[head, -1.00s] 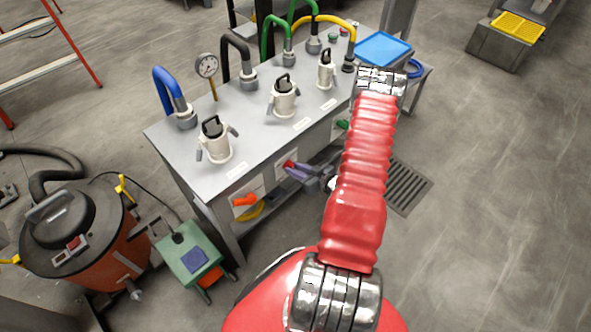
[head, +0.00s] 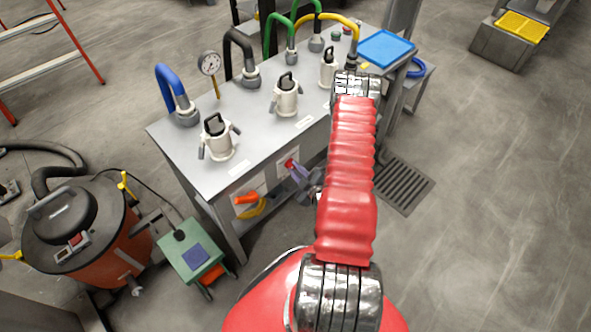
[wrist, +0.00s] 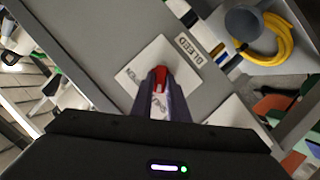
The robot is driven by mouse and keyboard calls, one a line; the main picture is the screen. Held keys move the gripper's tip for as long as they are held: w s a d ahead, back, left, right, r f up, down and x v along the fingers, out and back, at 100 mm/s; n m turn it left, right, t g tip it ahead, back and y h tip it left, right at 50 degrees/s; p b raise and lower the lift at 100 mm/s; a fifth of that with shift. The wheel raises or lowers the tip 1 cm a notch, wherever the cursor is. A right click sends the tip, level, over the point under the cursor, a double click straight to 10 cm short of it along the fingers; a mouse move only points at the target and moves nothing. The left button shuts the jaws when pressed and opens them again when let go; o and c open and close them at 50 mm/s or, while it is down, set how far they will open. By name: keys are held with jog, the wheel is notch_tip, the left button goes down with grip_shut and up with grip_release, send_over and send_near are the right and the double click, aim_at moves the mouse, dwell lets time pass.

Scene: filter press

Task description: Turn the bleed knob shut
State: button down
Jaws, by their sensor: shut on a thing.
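The red bleed knob (wrist: 160,78) shows in the wrist view between the two fingers of my gripper (wrist: 163,90), which is shut on it. Behind it is a white plate (wrist: 150,58) with dark lettering at its left and lower parts, partly hidden by the fingers. The knob's exact angle is hard to tell.
The grey bench (head: 180,160) carries several white canisters, coloured hoses and a gauge (head: 209,64). An orange handle (head: 246,198) is on its front, left of the knob. A yellow hose coil (wrist: 270,40) shows below. A floor grate (head: 404,186) lies right.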

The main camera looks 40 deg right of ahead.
jog(key=shift+w+a+r+n, duration=0.1)
jog(key=shift+w+n, duration=0.15)
jog(key=shift+n, duration=0.15)
jog(key=c, duration=1.8)
grip_release()
jog(key=shift+o, duration=0.4)
jog(key=shift+s, duration=0.1)
jog(key=v, duration=1.4)
jog(key=shift+f, duration=0.35)
